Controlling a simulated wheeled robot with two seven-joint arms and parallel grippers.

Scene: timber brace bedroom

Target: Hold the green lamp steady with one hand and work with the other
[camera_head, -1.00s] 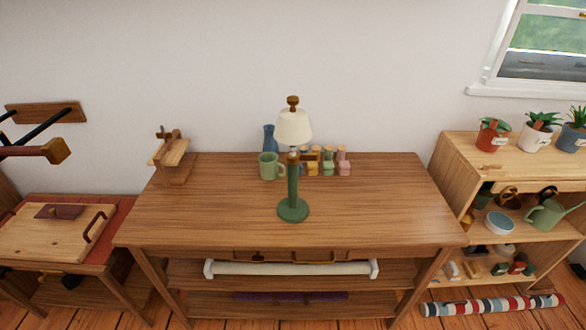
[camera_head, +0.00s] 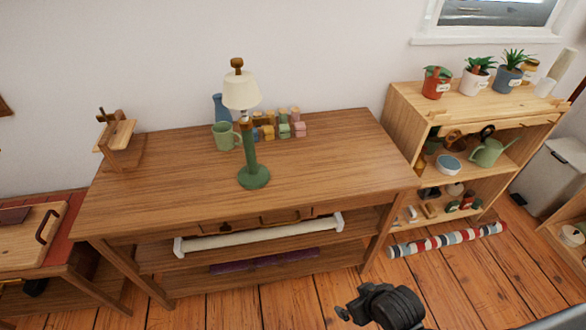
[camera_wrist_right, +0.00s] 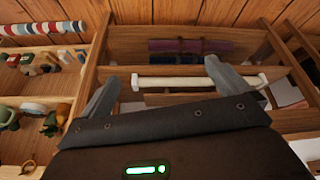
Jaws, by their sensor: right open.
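The green lamp (camera_head: 249,155) stands upright on the wooden table (camera_head: 320,165), with a green base and stem, a cream shade (camera_head: 241,90) and a brown knob on top. Nothing holds it. My right gripper (camera_wrist_right: 160,75) is open and empty in the right wrist view, in front of the table's lower shelves. In the head view a dark part of my right arm (camera_head: 385,306) shows at the bottom, well away from the lamp. My left gripper is not in view.
A green mug (camera_head: 226,137), a blue vase (camera_head: 221,107) and several small colored blocks (camera_head: 284,130) stand behind the lamp. A small wooden stand (camera_head: 117,140) is at the table's left end. A shelf unit (camera_head: 400,110) with potted plants stands right. The tabletop's front is clear.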

